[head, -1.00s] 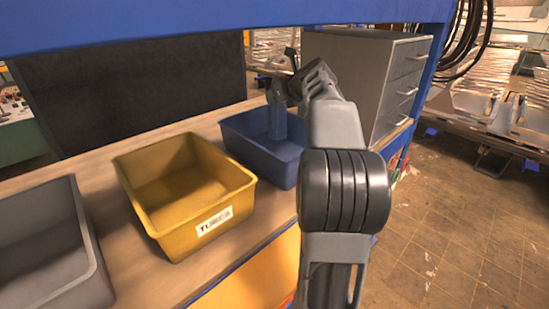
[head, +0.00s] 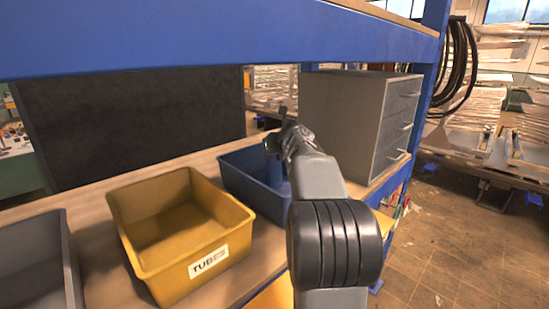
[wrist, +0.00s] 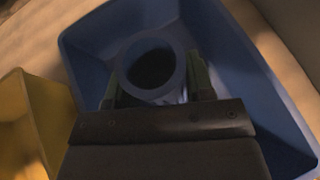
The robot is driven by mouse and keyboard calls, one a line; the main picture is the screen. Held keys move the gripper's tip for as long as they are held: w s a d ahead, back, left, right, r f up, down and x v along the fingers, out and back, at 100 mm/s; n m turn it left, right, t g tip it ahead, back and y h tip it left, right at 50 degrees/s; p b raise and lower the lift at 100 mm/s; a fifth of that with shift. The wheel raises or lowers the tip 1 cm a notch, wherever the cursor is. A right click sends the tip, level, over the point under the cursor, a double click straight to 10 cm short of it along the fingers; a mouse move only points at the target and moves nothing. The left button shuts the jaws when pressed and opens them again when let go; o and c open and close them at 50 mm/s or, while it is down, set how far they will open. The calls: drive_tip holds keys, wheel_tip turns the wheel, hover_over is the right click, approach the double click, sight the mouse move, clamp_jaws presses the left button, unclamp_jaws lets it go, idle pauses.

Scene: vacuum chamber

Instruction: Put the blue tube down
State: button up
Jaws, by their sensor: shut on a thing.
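The blue tube (head: 274,171) is upright in the head view, within the outline of the blue bin (head: 238,186). In the wrist view I look down on the round open mouth of the tube (wrist: 150,68), with the walls of the blue bin (wrist: 235,50) around it. My gripper (wrist: 157,88) is shut on the tube near its upper end, one finger on each side. In the head view my gripper (head: 275,146) is above the bin. The tube's lower end is hidden, so I cannot tell whether it touches the bin floor.
A yellow bin (head: 205,250) with a partly legible "TUB" label stands left of the blue bin. A grey bin (head: 62,265) is further left. A grey drawer cabinet (head: 345,120) stands right behind the blue bin. A blue shelf beam (head: 200,45) crosses above the bench.

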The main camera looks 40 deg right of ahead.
drive_tip(key=shift+f+b, duration=0.3)
drive_tip(key=shift+f, duration=1)
drive_tip(key=o, duration=1.1)
drive_tip(key=shift+o, duration=0.2)
drive_tip(key=v, duration=1.2)
drive_tip(key=shift+b, duration=0.4)
